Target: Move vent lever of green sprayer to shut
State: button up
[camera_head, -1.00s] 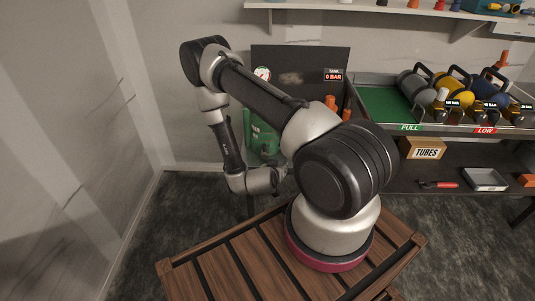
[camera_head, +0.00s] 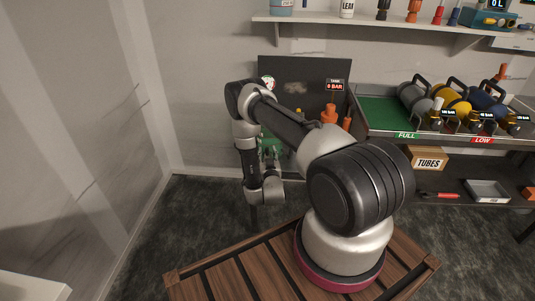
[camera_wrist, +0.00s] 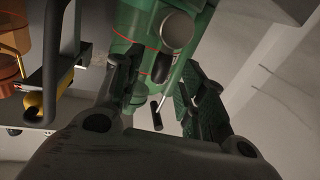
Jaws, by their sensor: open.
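The green sprayer (camera_wrist: 190,85) fills the upper middle of the wrist view. It carries a round silver cap (camera_wrist: 177,33), a dark oval knob (camera_wrist: 162,67) and a small black piece on a thin metal stem (camera_wrist: 157,113). I cannot tell for sure which part is the vent lever or how it is set. My gripper (camera_wrist: 157,82) is open, with its dark fingers on either side of these parts; contact is unclear. In the head view the sprayer (camera_head: 270,146) shows only in part behind my arm, and the gripper is not clear there.
A black upright bar (camera_wrist: 52,60) and orange parts (camera_wrist: 12,45) stand left of the sprayer in the wrist view. In the head view, a dark panel with a "0 BAR" display (camera_head: 335,86) stands behind. Several cylinders lie on the rack (camera_head: 385,112) to the right.

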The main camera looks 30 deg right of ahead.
jog(key=shift+w+d, duration=0.3)
jog(key=shift+w, duration=0.35)
grip_shut()
jog(key=shift+s+d+m, duration=0.1)
jog(key=shift+d+m, duration=0.05)
jog(key=shift+m, duration=0.25)
grip_release()
jog(key=v, duration=1.2)
